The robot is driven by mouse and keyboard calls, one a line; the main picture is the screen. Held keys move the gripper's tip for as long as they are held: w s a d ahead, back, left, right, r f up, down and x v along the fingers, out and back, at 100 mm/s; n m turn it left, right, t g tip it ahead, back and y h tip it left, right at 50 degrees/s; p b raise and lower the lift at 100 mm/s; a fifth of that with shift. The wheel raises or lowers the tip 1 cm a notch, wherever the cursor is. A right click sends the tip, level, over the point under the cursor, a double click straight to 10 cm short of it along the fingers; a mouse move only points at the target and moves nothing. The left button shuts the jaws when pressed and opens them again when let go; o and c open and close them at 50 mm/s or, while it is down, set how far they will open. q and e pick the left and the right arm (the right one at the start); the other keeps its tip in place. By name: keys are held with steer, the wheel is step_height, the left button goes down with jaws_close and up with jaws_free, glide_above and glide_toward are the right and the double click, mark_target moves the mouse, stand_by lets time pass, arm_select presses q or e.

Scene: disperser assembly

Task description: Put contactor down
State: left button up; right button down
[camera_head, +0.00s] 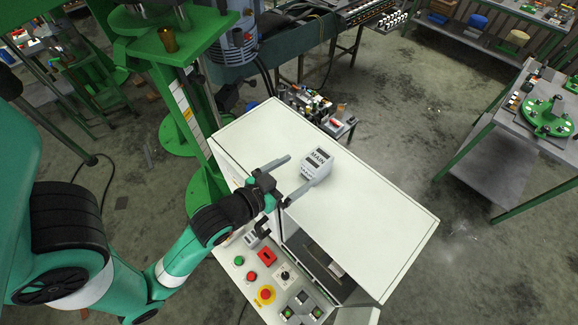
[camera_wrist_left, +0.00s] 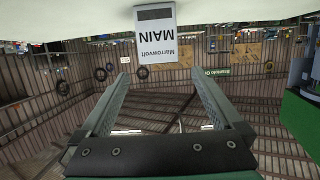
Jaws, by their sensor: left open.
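The contactor (camera_head: 318,159) is a small white-grey block marked MAIN. It sits upright on the white top of the cabinet (camera_head: 375,215). My left gripper (camera_head: 308,166) is open over the cabinet top, with its two fingers apart and pointing toward the contactor. In the left wrist view, which is upside down, the contactor (camera_wrist_left: 157,48) shows past the fingertips of the gripper (camera_wrist_left: 163,75), with nothing between the fingers. Whether a finger touches the contactor is unclear. My right gripper is in neither view.
The cabinet's control panel (camera_head: 262,275) has several buttons and a red emergency stop. An opening (camera_head: 318,265) lies below the top's front edge. A green machine column (camera_head: 190,110) stands close on the left. The right part of the cabinet top is clear.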

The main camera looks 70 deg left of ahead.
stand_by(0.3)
arm_select(q)
steer(key=w+d+r+m+t+h, duration=0.1)
steer(key=w+d+r+t, duration=0.1)
steer(key=w+r, duration=0.35)
steer(key=w+d+r+t, duration=0.2)
steer(key=r+t, duration=0.1)
steer(key=r, duration=0.6)
steer(key=w+d+r+m+t+h, duration=0.1)
steer(key=w+d+r+t, duration=0.1)
steer(key=w+r, duration=0.35)
steer(key=s+d+r+m+t+h, duration=0.1)
steer(key=s+d+r+t+h, duration=0.1)
steer(key=r, duration=0.7)
steer(key=s+d+r+m+t+h, duration=0.1)
steer(key=s+d+r+t+h, duration=0.1)
steer(key=r, duration=0.7)
steer(key=s+d+r+m+t+h, duration=0.1)
steer(key=s+d+r+t+h, duration=0.1)
steer(key=r, duration=0.7)
steer(key=d+t, duration=0.1)
steer(key=d, duration=0.1)
steer(key=shift+d+r+m, duration=0.2)
steer(key=shift+d+m, duration=0.1)
